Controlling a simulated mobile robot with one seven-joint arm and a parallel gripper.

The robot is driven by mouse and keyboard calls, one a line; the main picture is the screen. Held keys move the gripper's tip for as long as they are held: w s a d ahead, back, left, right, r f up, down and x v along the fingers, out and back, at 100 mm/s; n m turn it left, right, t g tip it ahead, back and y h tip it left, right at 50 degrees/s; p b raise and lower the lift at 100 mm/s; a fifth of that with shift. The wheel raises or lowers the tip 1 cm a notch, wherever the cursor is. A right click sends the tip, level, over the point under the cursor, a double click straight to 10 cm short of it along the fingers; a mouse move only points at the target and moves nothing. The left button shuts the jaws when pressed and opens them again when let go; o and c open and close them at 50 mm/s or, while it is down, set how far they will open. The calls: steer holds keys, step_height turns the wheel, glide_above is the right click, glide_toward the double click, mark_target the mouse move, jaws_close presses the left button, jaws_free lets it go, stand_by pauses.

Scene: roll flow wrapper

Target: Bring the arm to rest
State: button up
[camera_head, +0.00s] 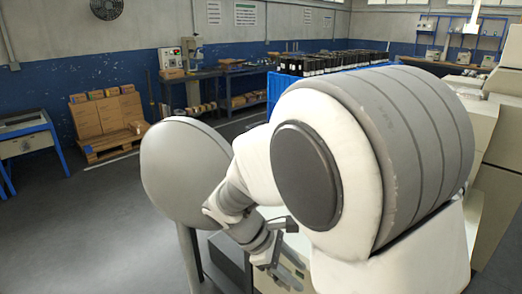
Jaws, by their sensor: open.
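My gripper (272,262) hangs at the end of my folded arm, low in the middle of the view. It is small and dark, and its fingers appear open with nothing seen between them. My arm's large white and grey links fill the right foreground and hide much of what lies behind. A grey round disc (183,172) on a grey post stands just left of my arm; I cannot tell whether they touch. A pale machine surface (295,250) with dark slots shows behind and below my gripper; I cannot tell the gap between them.
A pallet of cardboard boxes (104,121) stands by the back wall. A blue-legged table (27,140) is at the left edge. A workbench with a small press (192,58) and a blue bin of dark items (285,87) stand behind. The left floor is clear.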

steer(key=s+d+r+m+t+y+p, duration=0.2)
steer(key=s+r+m, duration=0.4)
steer(key=r, duration=0.3)
steer(key=s+d+r+m+t+y+p, duration=0.2)
steer(key=s+d+r+m+t+y, duration=0.1)
steer(key=s+r+m, duration=0.4)
step_height(320, 180, up, 2)
steer(key=shift+d+m+y+p, duration=0.35)
steer(key=shift+d+m+y, duration=0.5)
steer(key=shift+y, duration=0.35)
steer(key=shift+s, duration=0.15)
